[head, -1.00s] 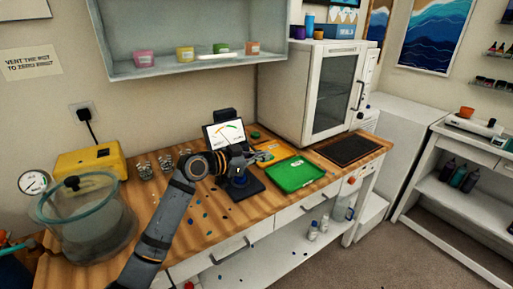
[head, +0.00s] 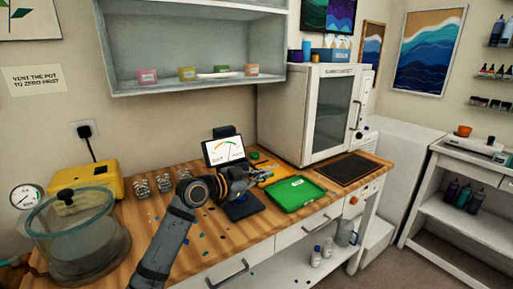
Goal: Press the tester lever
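The tester shows as a white dial screen (head: 224,149) with a coloured arc and needle, standing above a dark base (head: 243,207) on the wooden bench. My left gripper (head: 262,174) is in front of the tester, over its base, and points right. Its wrist hides the middle of the tester. I cannot make out the lever, or whether the gripper touches it. The fingers are too small and dark to tell whether they are open. My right gripper is not in view.
A green tray (head: 292,194) lies right of the tester, with an orange item (head: 278,172) behind it. A white cabinet (head: 288,113) stands at the back right. A clear pot (head: 77,240) and small cups (head: 152,184) are on the left. Blue specks dot the bench.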

